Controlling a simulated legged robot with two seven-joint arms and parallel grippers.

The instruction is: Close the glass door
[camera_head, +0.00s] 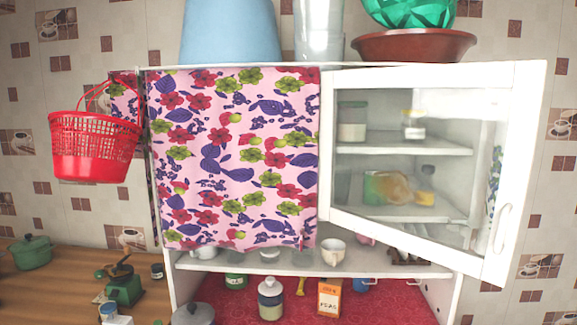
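The glass door (538,150) has a white frame and clear panes. It stands ajar at the right side of the white cabinet, swung out toward me. Its frame runs from the middle of the cabinet front to the right, and a small white handle (503,228) is on its right edge. Through the glass I see shelves with jars and other items. Neither of my grippers shows in the head view.
A pink floral cloth (232,150) covers the cabinet's left half. A red basket (95,148) hangs at its left side. Cups stand on the shelf (330,266) below. A bucket (230,35) and bowls (413,46) stand on top. A wooden counter (60,290) lies at lower left.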

